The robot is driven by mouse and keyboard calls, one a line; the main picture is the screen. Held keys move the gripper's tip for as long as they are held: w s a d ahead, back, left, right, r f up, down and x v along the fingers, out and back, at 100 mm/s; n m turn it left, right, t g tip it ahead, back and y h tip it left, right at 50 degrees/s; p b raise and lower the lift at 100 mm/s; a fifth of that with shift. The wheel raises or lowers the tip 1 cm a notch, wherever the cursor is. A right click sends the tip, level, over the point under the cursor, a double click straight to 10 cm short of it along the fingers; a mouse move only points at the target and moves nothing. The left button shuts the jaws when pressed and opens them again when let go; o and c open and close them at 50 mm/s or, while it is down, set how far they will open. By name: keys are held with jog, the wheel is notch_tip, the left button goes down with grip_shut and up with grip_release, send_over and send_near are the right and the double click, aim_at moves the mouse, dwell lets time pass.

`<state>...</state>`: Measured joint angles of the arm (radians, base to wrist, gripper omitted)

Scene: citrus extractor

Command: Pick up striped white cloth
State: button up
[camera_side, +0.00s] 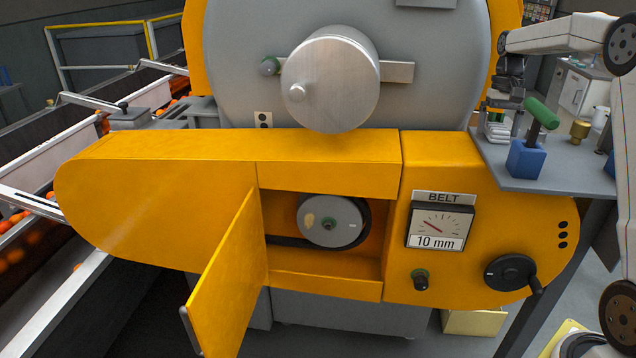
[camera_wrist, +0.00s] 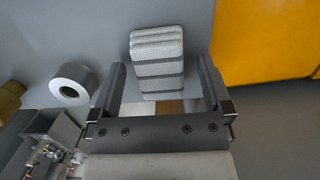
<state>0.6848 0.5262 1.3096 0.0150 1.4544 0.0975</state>
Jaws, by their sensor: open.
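The striped white cloth (camera_wrist: 157,62) is a folded, ribbed pad with grey bands. It lies on the grey shelf in the wrist view, between and slightly beyond the fingers of my gripper (camera_wrist: 161,72). The fingers are spread wide, one to each side of the cloth, with visible gaps. I cannot tell their height above the shelf.
The grey shelf (camera_side: 560,178) also carries a blue block (camera_side: 524,160) with a green-handled tool (camera_side: 541,112), and a brass piece (camera_side: 580,130). A white-and-grey roll (camera_wrist: 75,82) lies left of the cloth in the wrist view. The yellow machine housing (camera_side: 480,180) borders the shelf.

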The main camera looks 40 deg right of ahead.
aim_at(498, 127)
dwell(0.5)
jog(key=c, duration=1.3)
jog(key=shift+o, duration=0.2)
jog(key=shift+r, duration=0.1)
notch_tip(498, 127, up, 10)
